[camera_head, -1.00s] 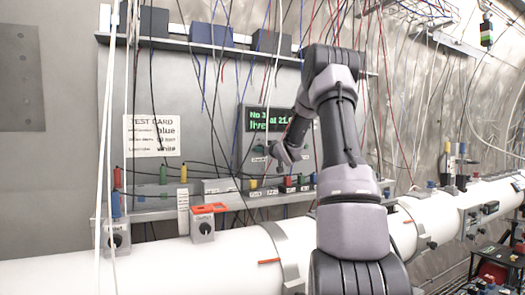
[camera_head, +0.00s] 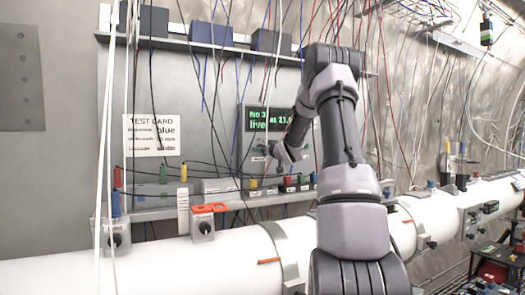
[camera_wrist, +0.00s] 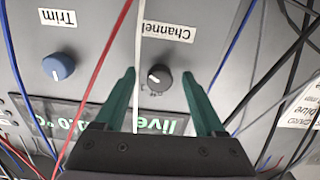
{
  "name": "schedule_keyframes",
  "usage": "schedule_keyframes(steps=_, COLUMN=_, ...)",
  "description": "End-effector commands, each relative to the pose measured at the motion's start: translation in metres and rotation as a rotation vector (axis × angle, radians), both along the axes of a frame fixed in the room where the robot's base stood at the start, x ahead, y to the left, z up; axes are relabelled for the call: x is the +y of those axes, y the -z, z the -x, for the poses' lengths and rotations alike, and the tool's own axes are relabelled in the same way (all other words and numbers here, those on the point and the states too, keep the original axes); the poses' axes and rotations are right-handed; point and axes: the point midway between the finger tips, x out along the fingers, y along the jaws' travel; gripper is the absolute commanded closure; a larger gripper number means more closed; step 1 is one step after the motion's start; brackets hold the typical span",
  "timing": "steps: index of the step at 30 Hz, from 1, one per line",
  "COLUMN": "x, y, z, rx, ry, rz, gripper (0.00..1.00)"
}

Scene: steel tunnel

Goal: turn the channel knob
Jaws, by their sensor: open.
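The channel knob (camera_wrist: 159,77) is a small dark round knob on a grey panel, beside a white label reading "Channel" that appears upside down in the wrist view. My gripper (camera_wrist: 158,82) is open, its two green fingers on either side of the knob in that view, with a gap on each side. I cannot tell how far the fingertips are from the panel. In the head view my gripper (camera_head: 283,165) is in front of the lower part of the display unit (camera_head: 247,153), and the knob cannot be made out there.
A blue Trim knob (camera_wrist: 58,67) sits on the same panel, left in the wrist view. A green-lettered screen (camera_wrist: 60,117) is partly behind my gripper. A white cable (camera_wrist: 138,45) runs close by the channel knob; red, blue and black cables hang around. A white pipe (camera_head: 170,262) runs below.

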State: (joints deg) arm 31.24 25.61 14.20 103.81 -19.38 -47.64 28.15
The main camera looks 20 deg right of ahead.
Motion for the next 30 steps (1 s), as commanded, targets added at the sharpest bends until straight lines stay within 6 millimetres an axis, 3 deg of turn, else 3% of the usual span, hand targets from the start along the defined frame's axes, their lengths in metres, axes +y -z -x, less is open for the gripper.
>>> schedule_keyframes(steps=16, x=-0.004, y=0.0, z=0.093, rx=0.001, ry=0.002, rz=0.001, gripper=0.28)
schedule_keyframes(steps=21, x=-0.004, y=0.0, z=0.105, rx=0.001, ry=0.001, rz=0.0, gripper=0.28)
schedule_keyframes(steps=30, x=-0.004, y=0.0, z=0.106, rx=0.001, ry=0.001, rz=0.0, gripper=0.28)
